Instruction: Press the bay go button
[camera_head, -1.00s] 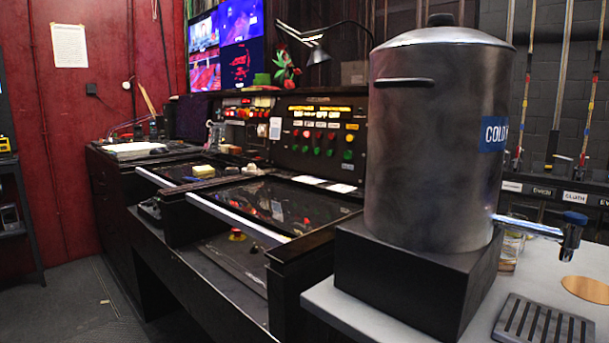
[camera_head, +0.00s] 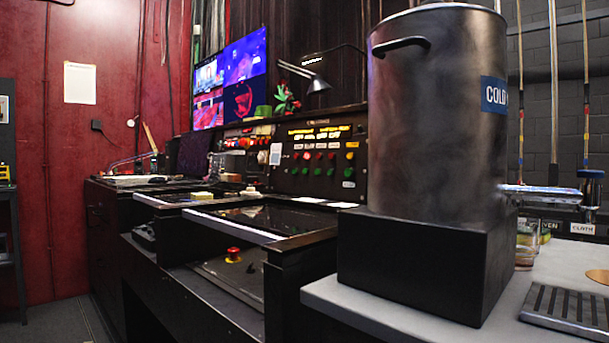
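A dark control panel (camera_head: 287,163) stands upright at the back of the long black console, left of the large urn. It carries rows of small round buttons: green ones (camera_head: 330,172), red ones and amber ones (camera_head: 350,155), with lit yellow displays (camera_head: 319,133) above. The labels are too small to read, so I cannot tell which is the bay go button. A separate red mushroom button (camera_head: 233,254) sits on a lower shelf under the desk. Neither of my grippers is in view.
A metal urn (camera_head: 435,130) on a black block (camera_head: 425,260) stands on a pale counter (camera_head: 375,313) at the right, near me. A drip grate (camera_head: 568,308) lies beside it. Monitors (camera_head: 230,80) and a lamp (camera_head: 308,75) are behind the console. Floor (camera_head: 60,322) shows at lower left.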

